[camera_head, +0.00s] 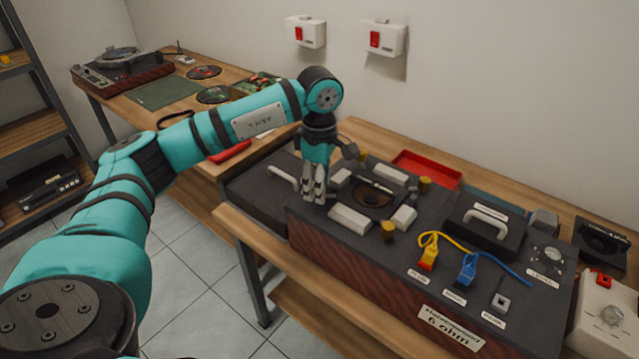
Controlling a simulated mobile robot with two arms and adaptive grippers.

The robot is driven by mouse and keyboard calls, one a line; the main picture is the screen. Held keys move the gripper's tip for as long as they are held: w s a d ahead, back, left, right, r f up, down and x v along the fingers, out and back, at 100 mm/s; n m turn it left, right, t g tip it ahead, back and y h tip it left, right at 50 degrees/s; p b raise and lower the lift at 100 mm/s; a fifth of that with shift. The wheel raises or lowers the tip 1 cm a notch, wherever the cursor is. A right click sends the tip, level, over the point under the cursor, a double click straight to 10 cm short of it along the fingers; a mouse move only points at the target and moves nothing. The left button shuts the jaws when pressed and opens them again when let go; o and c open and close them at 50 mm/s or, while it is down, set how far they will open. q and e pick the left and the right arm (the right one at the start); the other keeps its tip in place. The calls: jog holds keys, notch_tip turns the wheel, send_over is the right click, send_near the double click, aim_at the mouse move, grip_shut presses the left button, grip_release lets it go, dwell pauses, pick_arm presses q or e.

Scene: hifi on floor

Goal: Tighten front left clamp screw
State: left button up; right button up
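My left gripper (315,194) points down over the left part of the dark wood-sided hi-fi unit (340,262). Its fingers are close together; whether they touch or hold a screw is hidden. A round black driver (375,196) sits in the top of the unit, with pale blocks around it, one at front left (349,218) and one at front right (404,217). Brass knob-like screws show at the front (388,231), the right (425,184) and the back (362,156). No brass screw shows at the gripper's fingertips. My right gripper is not in view.
Yellow (428,258) and blue (467,270) plugs with cables stand at the front right of the unit. A handled black block (485,226) lies behind them. A red tray (427,169) is at the back. Another table (150,117) with a turntable (120,67) stands at left.

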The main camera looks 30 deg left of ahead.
pick_arm(q)
jog(key=shift+r, duration=0.1)
notch_tip(320, 180, up, 12)
dwell(0.6)
jog(key=shift+f, duration=0.2)
dwell(0.3)
